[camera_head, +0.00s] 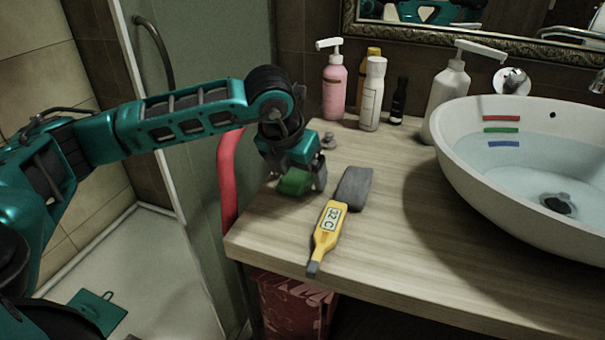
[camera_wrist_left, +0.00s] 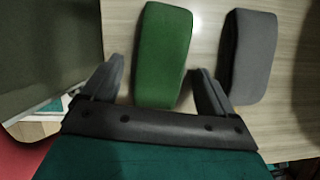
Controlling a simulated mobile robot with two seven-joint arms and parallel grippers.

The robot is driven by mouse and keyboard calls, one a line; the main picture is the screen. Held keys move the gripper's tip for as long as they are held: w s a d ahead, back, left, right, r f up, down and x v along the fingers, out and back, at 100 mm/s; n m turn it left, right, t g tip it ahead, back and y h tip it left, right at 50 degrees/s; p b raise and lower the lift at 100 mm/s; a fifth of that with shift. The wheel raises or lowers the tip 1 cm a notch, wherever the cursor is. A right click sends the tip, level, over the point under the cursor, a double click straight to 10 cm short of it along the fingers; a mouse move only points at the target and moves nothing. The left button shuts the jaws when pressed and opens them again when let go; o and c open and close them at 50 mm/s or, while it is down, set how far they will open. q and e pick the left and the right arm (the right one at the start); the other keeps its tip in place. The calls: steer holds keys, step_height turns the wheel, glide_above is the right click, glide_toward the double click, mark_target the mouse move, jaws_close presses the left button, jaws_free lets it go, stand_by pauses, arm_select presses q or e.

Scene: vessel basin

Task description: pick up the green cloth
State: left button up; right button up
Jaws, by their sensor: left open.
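The green cloth (camera_head: 294,181) is a small folded block on the left end of the wooden counter, partly hidden by my gripper in the head view. In the left wrist view the green cloth (camera_wrist_left: 162,55) lies lengthwise ahead of the jaws, its near end between the fingers. My left gripper (camera_head: 300,187) is open over the cloth, with one finger on each side and gaps showing in the wrist view (camera_wrist_left: 155,88). I cannot tell its exact height above the counter. My right gripper is in neither view.
A grey cloth (camera_head: 353,188) lies just right of the green one, close to the right finger. A yellow thermometer (camera_head: 327,228) lies in front. Several bottles, including a pink one (camera_head: 334,90), stand behind. A white basin (camera_head: 457,160) with water is at right. A red towel (camera_head: 230,175) hangs left.

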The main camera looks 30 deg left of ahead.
mark_target(297, 172)
arm_select(q)
steer(key=c, duration=1.1)
steer(key=shift+r, duration=0.1)
steer(key=shift+c, duration=0.2)
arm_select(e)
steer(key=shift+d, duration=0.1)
